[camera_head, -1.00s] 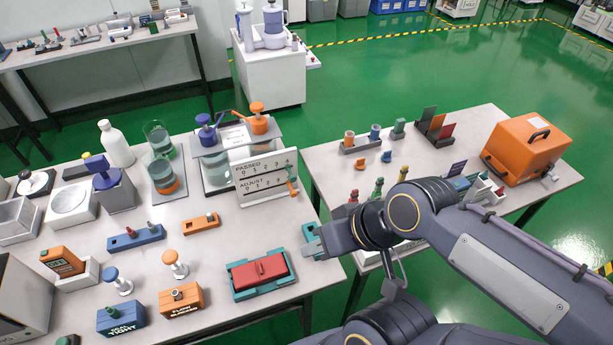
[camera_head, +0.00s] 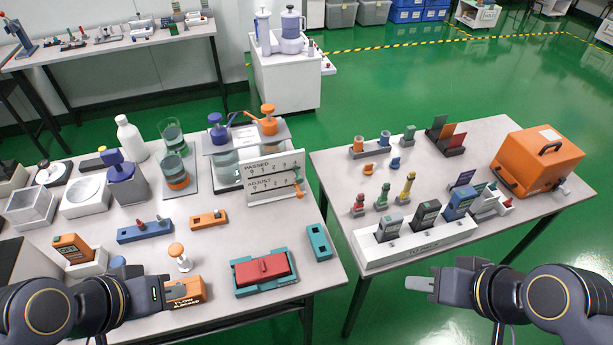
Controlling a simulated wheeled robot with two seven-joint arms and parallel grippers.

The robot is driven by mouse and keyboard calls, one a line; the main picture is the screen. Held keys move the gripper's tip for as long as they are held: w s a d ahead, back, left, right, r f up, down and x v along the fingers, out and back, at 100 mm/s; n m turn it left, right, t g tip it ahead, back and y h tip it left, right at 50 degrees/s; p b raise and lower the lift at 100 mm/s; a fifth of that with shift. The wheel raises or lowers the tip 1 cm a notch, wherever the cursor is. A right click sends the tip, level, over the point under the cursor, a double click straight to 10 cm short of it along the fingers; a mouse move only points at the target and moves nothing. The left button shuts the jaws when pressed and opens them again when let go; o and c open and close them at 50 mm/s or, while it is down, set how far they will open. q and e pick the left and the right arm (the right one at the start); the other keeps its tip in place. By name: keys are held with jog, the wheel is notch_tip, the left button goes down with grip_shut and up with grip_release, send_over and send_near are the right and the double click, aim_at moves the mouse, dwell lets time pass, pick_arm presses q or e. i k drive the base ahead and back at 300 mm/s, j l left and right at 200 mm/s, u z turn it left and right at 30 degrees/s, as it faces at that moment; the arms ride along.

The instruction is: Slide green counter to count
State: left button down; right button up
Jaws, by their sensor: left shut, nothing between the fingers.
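A white board (camera_head: 271,183) marked PASSED and ADJUST, with a row of numbers under each word, stands at the right back of the left table. A small green piece (camera_head: 297,169) shows at the right end of the PASSED row. An orange piece (camera_head: 299,190) sits below it at the right end of the ADJUST row. My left gripper (camera_head: 183,292) is shut and empty, low at the front left by the orange FLOW BLOCKED block (camera_head: 193,289), well away from the board. My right gripper (camera_head: 422,284) is over the floor before the right table; its finger gap is unclear.
A red-topped teal box (camera_head: 264,270) and a teal block (camera_head: 319,242) lie on the table in front of the board. Glass jars with purple and orange pumps (camera_head: 268,122) stand behind it. The right table holds a rack of testers (camera_head: 425,217) and an orange case (camera_head: 540,160).

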aim_at(300, 179)
jog(key=k+j+u, duration=0.15)
jog(key=j, duration=0.2)
jog(key=k+j+u, duration=0.1)
jog(key=j, duration=0.3)
jog(key=k+j+u, duration=0.15)
jog(key=j, duration=0.2)
jog(key=k+j+u, duration=0.1)
jog(key=j, duration=0.3)
jog(key=l, duration=0.7)
jog(key=k, duration=0.05)
